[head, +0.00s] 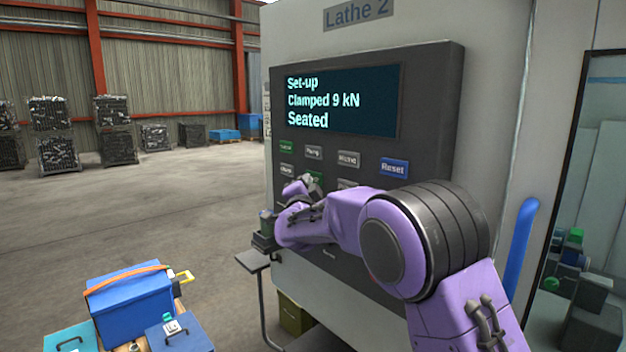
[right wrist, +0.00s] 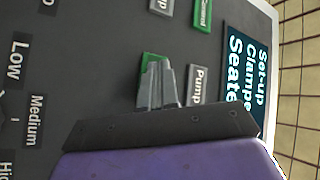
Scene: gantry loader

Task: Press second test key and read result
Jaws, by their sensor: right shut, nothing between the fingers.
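The control panel (head: 440,110) of Lathe 2 carries a display (head: 385,100) reading "Set-up", "Clamped 9 kN", "Seated". Below it are rows of keys: a green key (head: 286,147), a grey Pump key (head: 313,152), another grey key (head: 348,158) and a blue Reset key (head: 394,168). A second-row green key (head: 316,179) is partly hidden by my right gripper (head: 299,185). In the right wrist view, the shut, empty fingers (right wrist: 158,82) lie over this green key (right wrist: 150,62); I cannot tell if they touch it. My left gripper is out of view.
A blue box (head: 130,305) with an orange strap stands at lower left, near a blue case (head: 180,338). A blue handle (head: 520,248) is beside the machine window at right. Wire crates stand far back left. The floor between is clear.

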